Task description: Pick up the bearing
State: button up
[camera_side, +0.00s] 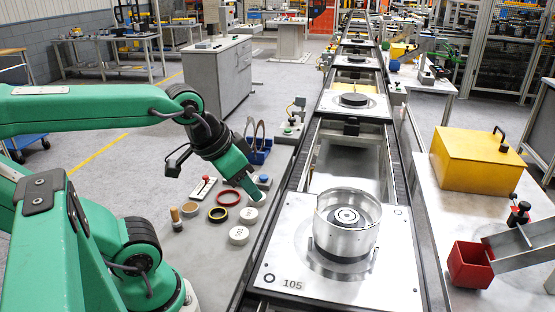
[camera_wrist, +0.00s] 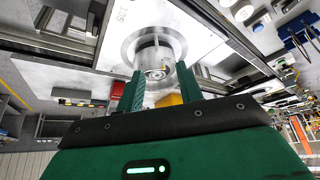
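I cannot tell for sure which part is the bearing; a small ringed part (camera_side: 346,216) sits in the middle of the silver drum (camera_side: 359,239). The drum stands upright on the pallet (camera_side: 288,245) marked 105. It also shows in the wrist view (camera_wrist: 148,42), beyond and between my fingers. My gripper (camera_side: 256,192) is left of the drum in the side view, pointing down and right over the side table. In the wrist view my gripper (camera_wrist: 159,75) has its two green fingers apart, with nothing seen held between them.
Right of the conveyor are a yellow box (camera_side: 475,160) and a red bin (camera_side: 470,266).

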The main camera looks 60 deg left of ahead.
jog(key=o, duration=1)
jog(key=shift+c, duration=0.2)
jog(key=shift+w+r, duration=0.1)
jog(key=shift+w, duration=0.05)
jog(key=n+g, duration=0.1)
jog(key=g, duration=0.5)
send_over(347, 215)
notch_tip(347, 215, down, 6)
jog(key=shift+f, duration=4.1)
